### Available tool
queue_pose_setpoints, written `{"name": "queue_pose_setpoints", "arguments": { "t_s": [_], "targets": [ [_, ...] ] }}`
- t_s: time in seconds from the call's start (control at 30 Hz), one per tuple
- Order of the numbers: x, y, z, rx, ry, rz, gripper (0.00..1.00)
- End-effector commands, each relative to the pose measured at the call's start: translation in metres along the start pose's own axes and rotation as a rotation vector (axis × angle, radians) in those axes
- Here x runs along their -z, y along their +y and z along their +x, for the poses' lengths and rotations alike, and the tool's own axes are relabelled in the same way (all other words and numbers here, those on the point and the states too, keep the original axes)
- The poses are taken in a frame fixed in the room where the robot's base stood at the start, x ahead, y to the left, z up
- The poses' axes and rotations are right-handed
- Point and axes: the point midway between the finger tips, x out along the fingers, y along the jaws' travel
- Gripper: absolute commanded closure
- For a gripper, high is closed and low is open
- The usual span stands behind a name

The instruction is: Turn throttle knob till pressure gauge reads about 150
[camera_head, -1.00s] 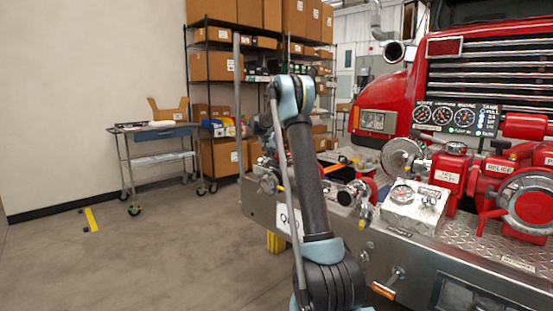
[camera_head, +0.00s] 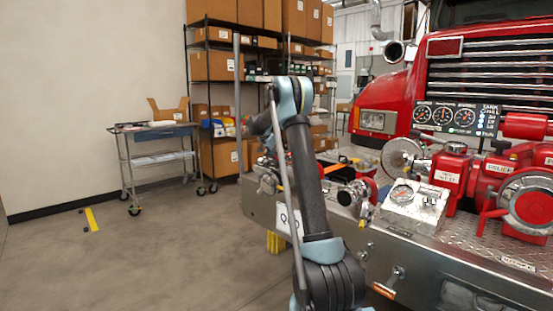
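A silver control box (camera_head: 412,207) sits on the truck's front bumper, with a small round gauge (camera_head: 402,193) on its sloped face. A black panel behind it (camera_head: 457,117) carries several round gauges with red needles. Their numbers are too small to read, and I cannot tell which one is the pressure gauge. No part can be clearly made out as the throttle knob. My arm stands upright left of the box, its elbow high.
The red pump (camera_head: 526,200) with large round caps fills the bumper's right side. Hose fittings (camera_head: 352,193) stand left of the silver box. A wheeled cart (camera_head: 155,133) and a shelf of boxes (camera_head: 221,36) stand at the back left.

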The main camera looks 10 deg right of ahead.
Motion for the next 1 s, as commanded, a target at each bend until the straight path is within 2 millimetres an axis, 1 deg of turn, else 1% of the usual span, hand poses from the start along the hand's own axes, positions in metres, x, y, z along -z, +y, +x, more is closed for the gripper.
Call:
{"name": "queue_pose_setpoints", "arguments": {
  "t_s": [0.07,0.1,0.17,0.5,0.63,0.77,1.0],
  "targets": [
    [0.001,-0.001,0.000,0.002,0.002,-0.001,0.89],
    [0.001,-0.001,0.000,0.002,0.002,-0.001,0.56],
    [0.001,-0.001,0.000,0.001,0.001,-0.001,0.45],
    [0.000,0.000,-0.001,0.000,0.001,-0.001,0.45],
    [0.001,0.000,-0.009,0.000,0.001,-0.002,0.45],
    [0.000,0.000,-0.028,0.001,0.000,-0.003,0.45],
    [0.000,0.000,-0.075,0.001,0.001,-0.003,0.45]
  ]
}}
